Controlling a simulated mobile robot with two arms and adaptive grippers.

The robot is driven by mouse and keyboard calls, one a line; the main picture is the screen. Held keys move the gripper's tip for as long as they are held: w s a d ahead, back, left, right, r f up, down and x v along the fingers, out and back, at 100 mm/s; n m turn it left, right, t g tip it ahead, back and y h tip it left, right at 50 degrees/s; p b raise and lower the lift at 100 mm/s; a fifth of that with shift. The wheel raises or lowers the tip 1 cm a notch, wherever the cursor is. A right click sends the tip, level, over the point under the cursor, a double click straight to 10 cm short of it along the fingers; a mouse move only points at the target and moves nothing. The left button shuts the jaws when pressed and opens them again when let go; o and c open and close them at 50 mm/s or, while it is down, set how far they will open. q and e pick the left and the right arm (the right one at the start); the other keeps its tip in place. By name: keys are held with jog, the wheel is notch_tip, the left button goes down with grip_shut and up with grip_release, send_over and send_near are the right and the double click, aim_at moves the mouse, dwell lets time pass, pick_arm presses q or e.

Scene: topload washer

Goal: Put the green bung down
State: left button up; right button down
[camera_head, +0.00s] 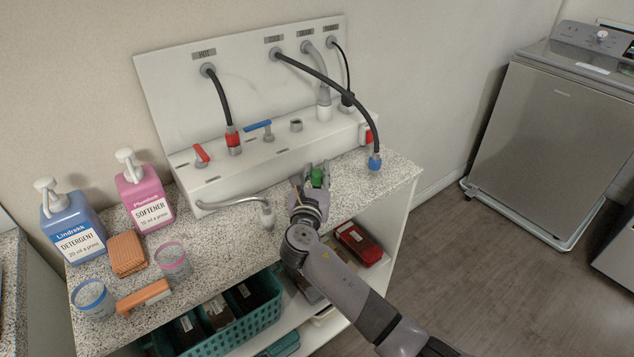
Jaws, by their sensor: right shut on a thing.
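The green bung (317,178) is a small green piece held between the fingers of my right gripper (312,180). The gripper is shut on it. It is over the speckled counter (238,237), close in front of the white fixture box (270,150). I cannot tell whether the bung touches the counter. My left gripper does not show.
A blue-ended black hose (374,161) hangs right of the gripper; a metal spout (240,202) is to its left. A teal basket (235,327) is below.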

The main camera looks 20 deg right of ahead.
jog(key=shift+f, duration=1.25)
jog(key=c, duration=1.3)
grip_release()
jog(key=shift+f, duration=0.15)
jog(key=shift+c, duration=0.2)
jog(key=shift+r, duration=0.2)
jog(key=v, duration=1.2)
